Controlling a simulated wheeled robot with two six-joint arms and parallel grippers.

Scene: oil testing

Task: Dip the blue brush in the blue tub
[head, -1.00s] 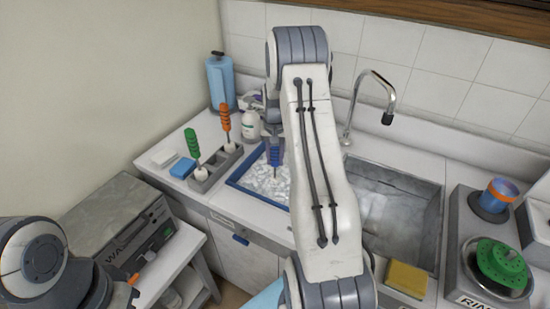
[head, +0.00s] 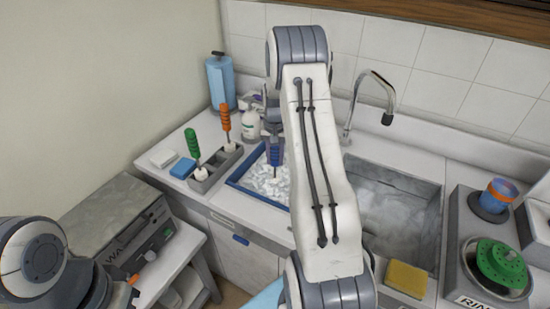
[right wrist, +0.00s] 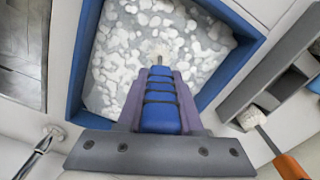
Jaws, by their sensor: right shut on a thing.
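The blue brush (head: 275,155) hangs tip down in my right gripper (head: 273,138), whose fingers are shut on its ridged blue handle. The right wrist view shows the handle (right wrist: 160,105) between the fingers, with the pale brush end pointing at the foam. The blue tub (head: 238,182) is set in the counter left of the sink and holds white foamy liquid. The brush end is over the tub's inside; I cannot tell how deep it is in the foam. My right arm hides the tub's right part. My left arm shows at lower left, its gripper out of sight.
A grey rack (head: 205,181) left of the tub holds a green brush (head: 192,145) and an orange brush (head: 226,122). A white bottle (head: 251,127) stands behind the tub. The sink (head: 400,215) and faucet (head: 375,85) lie to the right, with a yellow sponge (head: 406,279) in front.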

